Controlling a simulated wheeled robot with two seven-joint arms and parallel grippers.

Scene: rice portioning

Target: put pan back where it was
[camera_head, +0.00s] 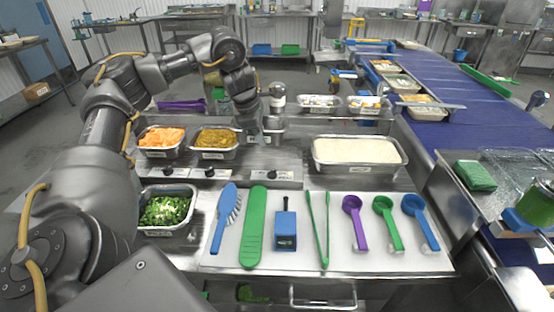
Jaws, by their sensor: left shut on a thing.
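A steel pan of yellow-brown food (214,154) sits at the counter's back left, beside a steel pan of orange food (160,153). My left gripper (250,138) reaches down at the right rim of the yellow-brown pan and is shut, apparently on that rim; its fingertips are small and partly hidden. A steel container (273,127) stands just right of the gripper. A pan of chopped greens (166,231) is at the front left, and a large pan of white rice (358,168) is at the right. My right gripper is not in view.
A white board carries a blue brush (224,218), green spatula (254,227), blue scraper (285,231), green tongs (319,230) and purple (354,220), green (388,222) and blue (421,220) scoops. A blue conveyor (455,97) runs along the right.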

